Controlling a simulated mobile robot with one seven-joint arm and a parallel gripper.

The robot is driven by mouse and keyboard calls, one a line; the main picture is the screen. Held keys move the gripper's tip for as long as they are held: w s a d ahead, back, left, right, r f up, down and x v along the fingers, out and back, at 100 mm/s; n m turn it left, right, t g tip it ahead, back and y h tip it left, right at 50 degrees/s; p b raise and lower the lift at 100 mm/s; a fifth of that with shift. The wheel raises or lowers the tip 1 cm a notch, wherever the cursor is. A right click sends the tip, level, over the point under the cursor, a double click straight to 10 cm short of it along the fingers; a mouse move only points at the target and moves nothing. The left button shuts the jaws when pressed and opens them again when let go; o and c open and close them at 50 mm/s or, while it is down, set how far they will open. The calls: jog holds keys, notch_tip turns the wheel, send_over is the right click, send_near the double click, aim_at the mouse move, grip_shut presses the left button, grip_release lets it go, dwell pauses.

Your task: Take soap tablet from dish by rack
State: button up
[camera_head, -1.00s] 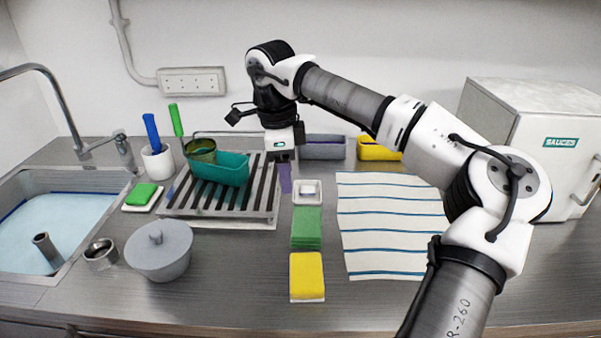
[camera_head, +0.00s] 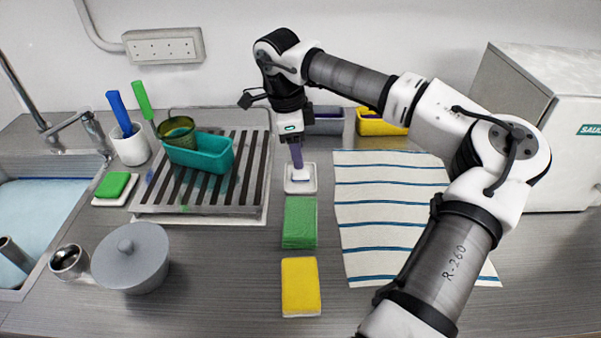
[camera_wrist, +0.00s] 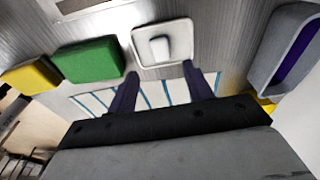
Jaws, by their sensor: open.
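The soap tablet (camera_head: 300,180) is small and white. It lies in a square white dish (camera_head: 300,190) just right of the drying rack. My gripper (camera_head: 297,163) points down over the back of the dish, and its purple finger partly hides the tablet in the head view. In the wrist view, the tablet (camera_wrist: 160,46) sits in the dish (camera_wrist: 178,29), beyond the tips of my open gripper (camera_wrist: 160,70). The tablet lines up with the gap between the two fingers. Nothing is held. Whether the fingers touch the dish cannot be told.
The rack (camera_head: 205,209) with a teal tub (camera_head: 200,153) stands to the left. A green sponge stack (camera_head: 299,222) and a yellow sponge (camera_head: 300,286) lie in front of the dish. A striped towel (camera_head: 385,200) lies right. Grey (camera_head: 328,122) and yellow bins (camera_head: 380,124) stand behind.

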aim_at(300, 173)
jog(key=shift+w+d+f+p, duration=0.15)
jog(key=shift+f+p, duration=0.45)
jog(key=shift+f, duration=1)
jog(key=shift+d+f+p, duration=0.1)
jog(key=shift+f+p, duration=0.45)
jog(key=shift+f, duration=1.05)
jog(key=c, duration=1.1)
jog(key=shift+o, duration=0.2)
jog(key=shift+r, duration=0.1)
